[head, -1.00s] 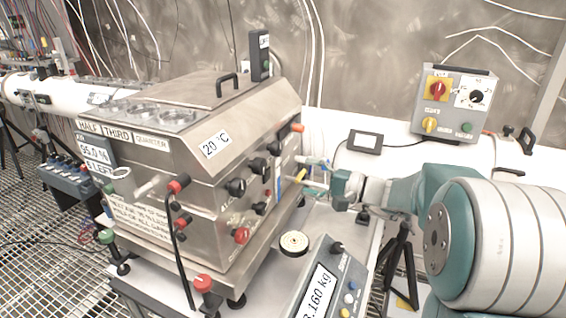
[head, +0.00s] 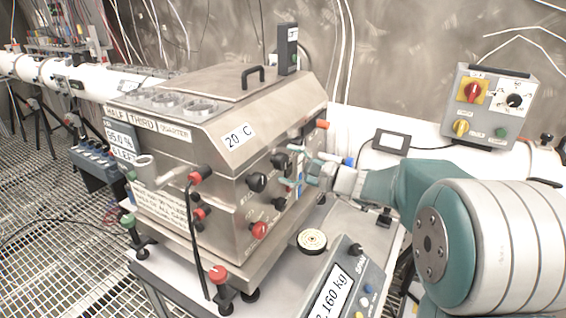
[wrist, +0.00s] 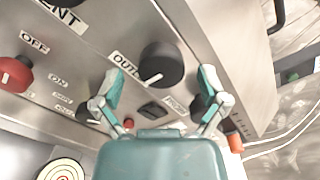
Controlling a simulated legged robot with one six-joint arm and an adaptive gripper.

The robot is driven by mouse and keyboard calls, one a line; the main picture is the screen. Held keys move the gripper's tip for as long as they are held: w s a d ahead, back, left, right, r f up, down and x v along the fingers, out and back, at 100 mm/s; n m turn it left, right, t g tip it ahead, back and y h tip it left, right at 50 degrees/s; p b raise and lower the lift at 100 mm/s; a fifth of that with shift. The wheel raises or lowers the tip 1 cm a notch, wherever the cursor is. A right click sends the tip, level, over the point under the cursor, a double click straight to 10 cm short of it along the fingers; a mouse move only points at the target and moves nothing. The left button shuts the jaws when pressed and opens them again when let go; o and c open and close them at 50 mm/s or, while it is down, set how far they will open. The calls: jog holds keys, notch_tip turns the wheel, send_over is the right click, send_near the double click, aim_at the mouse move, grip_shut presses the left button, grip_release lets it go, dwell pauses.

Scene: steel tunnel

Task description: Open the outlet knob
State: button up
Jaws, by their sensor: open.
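The outlet knob (wrist: 161,64) is a round black knob with a white pointer line, on the steel panel just right of the "OUTLET" label (wrist: 128,68) in the wrist view. My gripper (wrist: 160,85) is open, with one teal fingertip on each side of the knob in that view. The fingers look apart from the knob, but I cannot tell the remaining distance. In the head view my gripper (head: 305,165) is at the right face of the steel machine (head: 225,150), and it partly hides the controls there.
A red knob (wrist: 15,74) and an orange-tipped part (wrist: 235,142) flank the area. A round disc (head: 312,240) and a scale (head: 340,285) stand on the table below my arm. A grey switch box (head: 488,105) is at the right.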

jog(key=shift+w+a, duration=0.4)
jog(key=shift+a, duration=0.1)
jog(key=c, duration=1.1)
jog(key=shift+c, duration=0.2)
jog(key=shift+m, duration=1.8)
